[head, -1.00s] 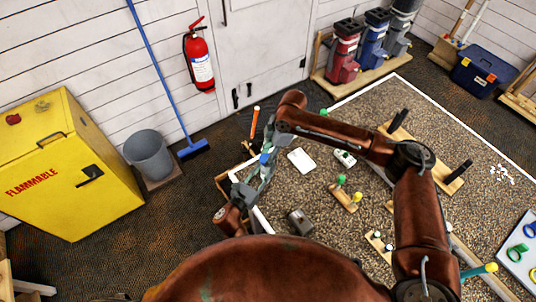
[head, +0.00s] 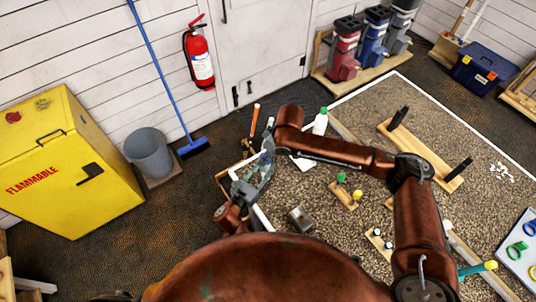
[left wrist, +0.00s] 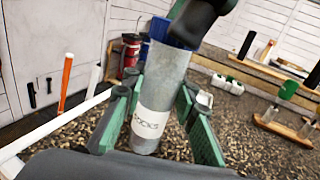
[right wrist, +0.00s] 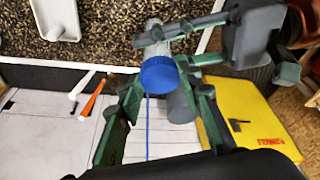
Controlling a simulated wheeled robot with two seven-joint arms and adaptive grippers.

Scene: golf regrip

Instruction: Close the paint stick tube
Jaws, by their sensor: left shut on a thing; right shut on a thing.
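The grey paint stick tube (left wrist: 163,85) with a white label stands slightly tilted in the left wrist view. My left gripper (left wrist: 156,97) is shut on its body, with green fingers on both sides. The blue cap (left wrist: 175,31) is at the tube's top end, partly covered by a dark part of my right gripper. In the right wrist view the blue cap (right wrist: 162,75) sits between the green fingers of my right gripper (right wrist: 165,88), which is shut on it. I cannot tell whether the cap is fully seated.
A green-capped white bottle (head: 320,122), a small grey box (head: 300,220) and wooden racks (head: 420,153) stand on the gravelly surface. A bucket (head: 147,152) and yellow cabinet (head: 65,165) are to the left.

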